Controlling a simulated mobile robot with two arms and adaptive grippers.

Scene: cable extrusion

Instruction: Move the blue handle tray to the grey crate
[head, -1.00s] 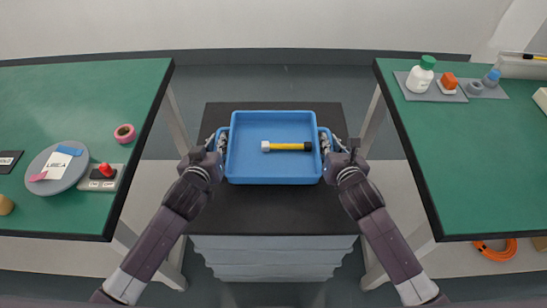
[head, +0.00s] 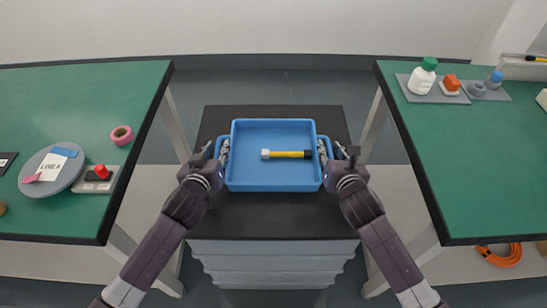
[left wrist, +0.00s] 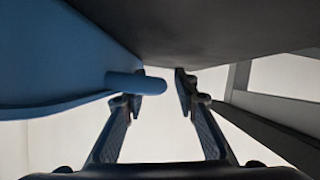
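The blue handle tray (head: 273,184) is over a dark surface between two green tables; I cannot tell whether it touches it. A yellow-and-black tool with a pale head (head: 288,154) lies in the tray. My left gripper (head: 222,150) is at the tray's left handle. In the left wrist view a blue handle (left wrist: 137,82) reaches between its fingers (left wrist: 166,88), with a gap by the far finger, so it looks open. My right gripper (head: 325,149) is at the right handle; its fingers are too small to judge.
The left green table (head: 85,105) holds a pink tape roll (head: 121,135), a grey disc (head: 38,180) and a red button box (head: 97,178). The right green table (head: 470,160) holds a white bottle (head: 422,77) and small items. An orange cable coil (head: 500,255) lies below it.

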